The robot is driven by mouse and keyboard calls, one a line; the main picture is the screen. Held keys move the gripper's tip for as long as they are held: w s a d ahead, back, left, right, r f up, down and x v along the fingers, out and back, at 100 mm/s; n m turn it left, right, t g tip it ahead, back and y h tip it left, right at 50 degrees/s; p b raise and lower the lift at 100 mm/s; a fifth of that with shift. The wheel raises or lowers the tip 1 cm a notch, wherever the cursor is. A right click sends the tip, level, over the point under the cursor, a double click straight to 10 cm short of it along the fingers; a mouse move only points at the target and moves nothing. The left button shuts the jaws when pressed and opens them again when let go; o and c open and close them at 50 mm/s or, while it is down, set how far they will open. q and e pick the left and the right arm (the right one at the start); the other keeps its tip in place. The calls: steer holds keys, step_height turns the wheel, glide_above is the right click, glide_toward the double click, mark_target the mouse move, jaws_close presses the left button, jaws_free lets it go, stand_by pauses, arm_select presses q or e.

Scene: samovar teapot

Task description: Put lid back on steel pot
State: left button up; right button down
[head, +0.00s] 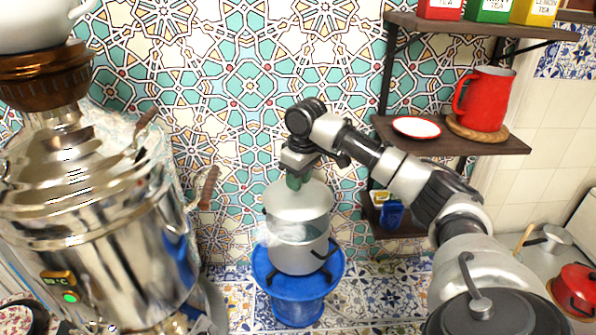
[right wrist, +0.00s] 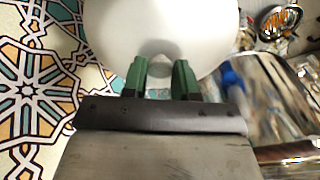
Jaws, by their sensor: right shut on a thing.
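The steel pot (head: 297,258), grey with dark handles, stands upright on a blue stool (head: 298,303) in the head view. My right gripper (head: 296,181), with green fingertips, is shut on the top of the pale domed lid (head: 298,203). The lid is level and over the pot's mouth, with a small gap seeming to show between them. My left gripper is not in view.
A large shiny samovar (head: 95,225) with wooden handles stands close on the left. A shelf (head: 500,146) on the right holds a red jug (head: 487,98) and a white plate (head: 417,127). Whitish steam (head: 283,233) shows at the pot. A tiled wall is behind.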

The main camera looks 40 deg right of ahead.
mark_target(299, 198)
steer(key=shift+s+a+f, duration=0.25)
steer(key=shift+s+f, duration=0.05)
steer(key=shift+f, duration=0.35)
steer(key=shift+s+a+f, duration=0.25)
steer(key=shift+s+f, duration=0.05)
steer(key=shift+f, duration=0.3)
steer(key=shift+w+d+f, duration=0.15)
steer(key=shift+f, duration=0.55)
steer(key=shift+w+d+f, duration=0.1)
steer(key=shift+w+f, duration=0.05)
steer(key=shift+f, duration=0.55)
steer(key=shift+a, duration=0.1)
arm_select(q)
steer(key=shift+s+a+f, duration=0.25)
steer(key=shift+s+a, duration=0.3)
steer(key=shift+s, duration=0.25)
arm_select(e)
steer(key=shift+f, duration=0.15)
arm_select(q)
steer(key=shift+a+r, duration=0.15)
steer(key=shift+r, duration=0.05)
arm_select(e)
steer(key=shift+s, duration=0.1)
steer(key=c, duration=0.8)
jaws_free()
steer(key=shift+o, duration=0.5)
